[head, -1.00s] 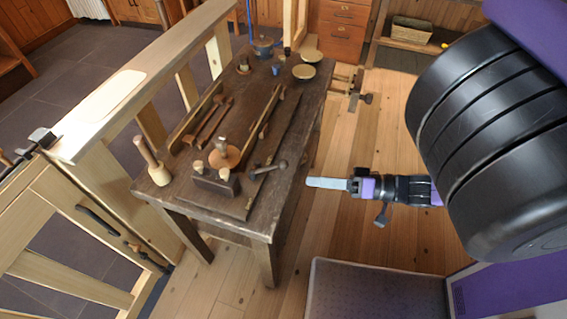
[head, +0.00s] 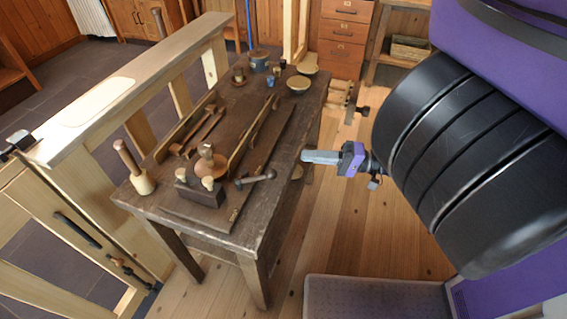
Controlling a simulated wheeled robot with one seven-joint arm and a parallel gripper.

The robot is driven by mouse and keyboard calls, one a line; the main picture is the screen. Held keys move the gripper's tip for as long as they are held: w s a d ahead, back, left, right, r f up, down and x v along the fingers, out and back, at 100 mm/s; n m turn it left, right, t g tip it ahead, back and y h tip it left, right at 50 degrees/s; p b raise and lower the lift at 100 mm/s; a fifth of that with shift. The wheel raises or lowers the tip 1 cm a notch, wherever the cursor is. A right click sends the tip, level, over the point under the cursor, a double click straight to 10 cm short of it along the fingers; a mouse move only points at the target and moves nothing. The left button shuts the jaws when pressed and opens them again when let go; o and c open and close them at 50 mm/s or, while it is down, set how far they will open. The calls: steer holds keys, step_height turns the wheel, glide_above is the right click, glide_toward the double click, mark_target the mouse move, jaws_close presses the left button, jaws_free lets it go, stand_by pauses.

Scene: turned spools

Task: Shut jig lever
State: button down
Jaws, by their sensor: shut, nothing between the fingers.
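The jig (head: 203,192) is a dark block with light wooden pegs near the front of the dark workbench (head: 243,228). A round wooden disc with a turned piece (head: 211,165) stands just behind it. A dark lever with a ball end (head: 256,178) sticks out to the right of the jig, lying nearly level over the board. My gripper (head: 308,156) is off the bench's right edge, pointing left, with its pale fingers together. It is empty and apart from the lever, to its upper right in the picture.
A mallet (head: 136,168) stands at the bench's left front corner. Long wooden rails (head: 253,135) run along the bench top. Bowls (head: 299,84) and cups stand at the far end. A wooden railing (head: 150,70) borders the left side.

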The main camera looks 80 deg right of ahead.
mark_target(256, 177)
steer(key=w, duration=0.6)
steer(key=w+p, duration=0.1)
steer(key=w, duration=0.2)
steer(key=shift+w+a+r, duration=0.15)
steer(key=shift+w+r, duration=0.2)
steer(key=shift+s+a+f, duration=0.15)
steer(key=shift+s+a, duration=0.05)
steer(key=shift+a, duration=0.4)
steer(key=shift+s+a+f, duration=0.15)
steer(key=shift+s+a, duration=0.05)
steer(key=shift+a, duration=0.45)
steer(key=shift+s+a+f, duration=0.15)
steer(key=shift+s+a, duration=0.05)
steer(key=shift+a, duration=0.4)
steer(key=shift+r+p, duration=0.1)
steer(key=shift+p, duration=0.25)
